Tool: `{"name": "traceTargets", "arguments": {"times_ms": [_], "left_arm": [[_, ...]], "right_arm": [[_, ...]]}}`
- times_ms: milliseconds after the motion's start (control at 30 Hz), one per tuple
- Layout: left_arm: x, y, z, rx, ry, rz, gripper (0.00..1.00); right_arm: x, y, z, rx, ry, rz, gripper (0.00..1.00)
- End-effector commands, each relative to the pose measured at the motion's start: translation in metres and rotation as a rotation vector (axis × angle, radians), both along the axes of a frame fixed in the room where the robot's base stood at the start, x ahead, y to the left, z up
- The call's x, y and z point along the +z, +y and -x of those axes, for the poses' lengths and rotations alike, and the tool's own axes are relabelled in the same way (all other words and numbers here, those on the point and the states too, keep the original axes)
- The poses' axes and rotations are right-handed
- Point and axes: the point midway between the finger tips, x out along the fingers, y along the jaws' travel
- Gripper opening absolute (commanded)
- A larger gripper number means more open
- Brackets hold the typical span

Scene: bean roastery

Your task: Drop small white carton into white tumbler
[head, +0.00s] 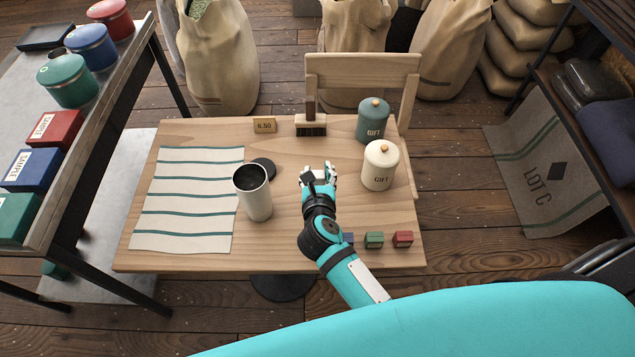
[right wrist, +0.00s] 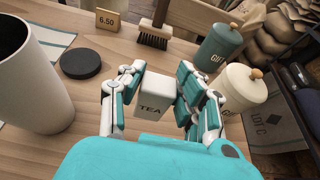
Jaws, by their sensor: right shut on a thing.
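A small white carton (right wrist: 153,103) marked TEA sits between the fingers of my right gripper (head: 320,174), which is shut on it above the table. In the head view the carton is mostly hidden by the hand. The white tumbler (head: 255,200) stands upright and open on the table, left of my right gripper. It also shows large at the left edge of the right wrist view (right wrist: 32,85), apart from the gripper. My left gripper is in neither view.
A black round lid (head: 263,168) lies behind the tumbler. A striped cloth (head: 190,210) lies left. A brush (head: 311,127), price sign (head: 264,125), green canister (head: 372,121) and cream canister (head: 380,166) stand around. Small green (head: 374,240) and red (head: 402,239) boxes sit near the front edge.

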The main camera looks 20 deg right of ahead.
Motion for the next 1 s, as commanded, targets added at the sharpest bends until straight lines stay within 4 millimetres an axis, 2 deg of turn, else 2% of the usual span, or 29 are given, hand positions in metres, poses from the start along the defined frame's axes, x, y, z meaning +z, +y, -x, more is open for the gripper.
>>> {"name": "traceTargets", "arguments": {"times_ms": [133,467,567,667,800,1000], "left_arm": [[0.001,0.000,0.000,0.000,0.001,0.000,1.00],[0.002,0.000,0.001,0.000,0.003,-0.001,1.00],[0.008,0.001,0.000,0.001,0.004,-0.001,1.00],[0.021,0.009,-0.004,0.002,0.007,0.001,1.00],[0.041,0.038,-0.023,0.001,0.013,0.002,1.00],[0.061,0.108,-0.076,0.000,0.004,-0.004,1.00]], "right_arm": [[0.010,0.000,0.000,-0.001,0.002,-0.001,0.11],[0.013,0.000,0.000,0.000,0.001,0.001,0.11],[0.025,0.003,0.000,0.001,-0.005,0.000,0.11],[0.051,0.014,-0.003,-0.003,-0.015,0.000,0.11],[0.094,0.048,-0.012,-0.005,-0.020,0.004,0.11],[0.142,0.113,-0.033,-0.003,-0.004,0.014,0.11]]}}
